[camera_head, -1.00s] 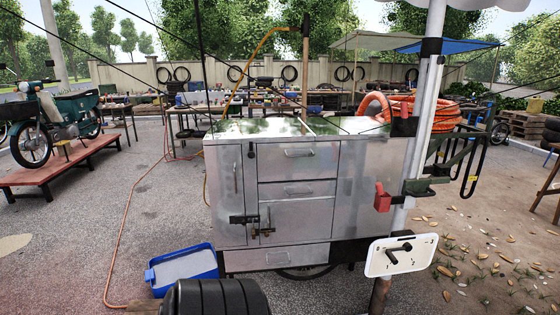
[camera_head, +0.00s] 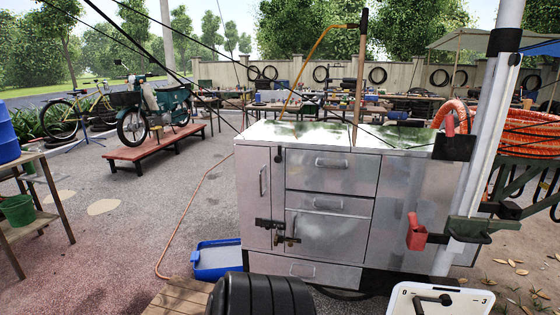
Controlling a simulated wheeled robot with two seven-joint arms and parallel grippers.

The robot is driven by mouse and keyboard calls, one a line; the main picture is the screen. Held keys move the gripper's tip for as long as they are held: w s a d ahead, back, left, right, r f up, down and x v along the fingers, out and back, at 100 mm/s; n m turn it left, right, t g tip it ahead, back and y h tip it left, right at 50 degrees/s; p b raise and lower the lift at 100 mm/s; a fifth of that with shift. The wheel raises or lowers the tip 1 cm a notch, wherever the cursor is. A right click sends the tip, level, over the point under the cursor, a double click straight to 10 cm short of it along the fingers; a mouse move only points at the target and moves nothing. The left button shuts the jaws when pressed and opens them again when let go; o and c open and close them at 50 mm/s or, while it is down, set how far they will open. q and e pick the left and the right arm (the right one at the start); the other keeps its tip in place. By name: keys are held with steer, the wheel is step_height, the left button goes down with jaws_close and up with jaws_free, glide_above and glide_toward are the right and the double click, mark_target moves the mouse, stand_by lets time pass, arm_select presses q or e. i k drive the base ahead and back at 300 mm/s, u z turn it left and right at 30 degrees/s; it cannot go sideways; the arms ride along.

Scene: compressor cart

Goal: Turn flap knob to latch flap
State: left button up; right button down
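Neither of my grippers is in view. The metal cart (camera_head: 330,215) stands in the middle, with grey drawers and doors. A dark latch fitting (camera_head: 270,224) with small brownish knobs (camera_head: 290,240) sits at the lower left of its front, by a square door (camera_head: 327,237). A white rounded panel (camera_head: 398,304) with a black handle-like knob (camera_head: 432,300) shows at the lower right, cut off by the bottom edge. I cannot tell which of these is the flap, nor whether it is latched.
A black ribbed round object (camera_head: 265,295) stands in the near foreground, beside wooden slats (camera_head: 180,298). A blue bin (camera_head: 217,262) sits left of the cart. A white post (camera_head: 485,140) and a red holder (camera_head: 416,234) are at right. Open paving (camera_head: 120,250) lies left.

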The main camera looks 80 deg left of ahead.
mark_target(278, 159)
steer(key=u, duration=0.6)
steer(key=i, duration=1.1)
steer(key=u, duration=1)
